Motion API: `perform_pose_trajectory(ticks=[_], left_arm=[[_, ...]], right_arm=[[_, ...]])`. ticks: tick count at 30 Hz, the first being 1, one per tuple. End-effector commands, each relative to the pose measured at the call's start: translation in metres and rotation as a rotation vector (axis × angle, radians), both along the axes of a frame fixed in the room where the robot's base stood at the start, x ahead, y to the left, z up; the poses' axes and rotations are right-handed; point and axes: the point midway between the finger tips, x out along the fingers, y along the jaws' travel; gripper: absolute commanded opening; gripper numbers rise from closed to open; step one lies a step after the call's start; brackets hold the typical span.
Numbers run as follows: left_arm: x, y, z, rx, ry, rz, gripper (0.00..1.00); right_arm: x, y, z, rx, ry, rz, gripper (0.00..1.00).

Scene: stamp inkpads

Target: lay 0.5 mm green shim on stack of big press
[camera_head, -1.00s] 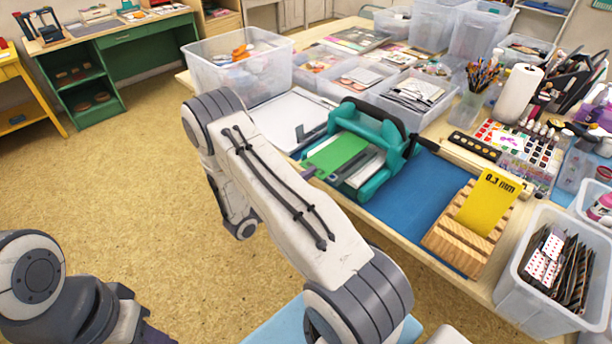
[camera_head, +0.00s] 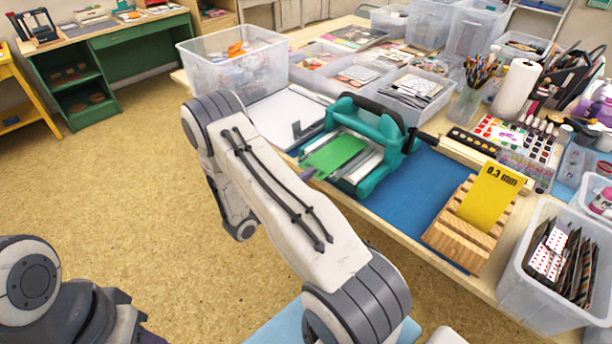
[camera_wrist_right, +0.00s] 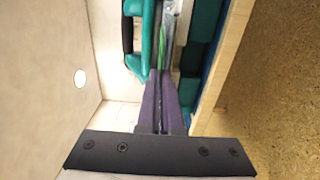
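The big press (camera_head: 379,177) is teal with a black-gripped handle and stands on a blue mat at the table's near left. The green shim (camera_head: 336,153) lies flat or nearly flat over the pale stack in the press bed; I cannot tell whether it fully touches. My right gripper (camera_head: 307,173) is at the shim's near left edge, mostly hidden by my arm. In the right wrist view its purple fingers (camera_wrist_right: 160,75) are close together on the thin edge of the green shim (camera_wrist_right: 161,48). My left gripper is mostly cut off at the bottom left; its fingers are not clear.
A wooden rack (camera_head: 462,243) holds a yellow shim (camera_head: 489,195) marked 0.3 mm. The blue mat (camera_head: 420,195) is bare between press and rack. A white board (camera_head: 284,115) lies left of the press. Clear bins (camera_head: 232,62) and a bin of cards (camera_head: 545,285) stand near.

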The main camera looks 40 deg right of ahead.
Motion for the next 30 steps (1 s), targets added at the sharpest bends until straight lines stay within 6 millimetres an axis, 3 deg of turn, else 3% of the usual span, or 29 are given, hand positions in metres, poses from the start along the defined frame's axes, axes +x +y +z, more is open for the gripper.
perform_pose_trajectory(ticks=[30], left_arm=[[0.0000,0.0000,-0.0059,0.000,0.000,0.000,0.39]], right_arm=[[0.0001,0.0001,-0.0021,0.000,0.000,0.000,0.00]])
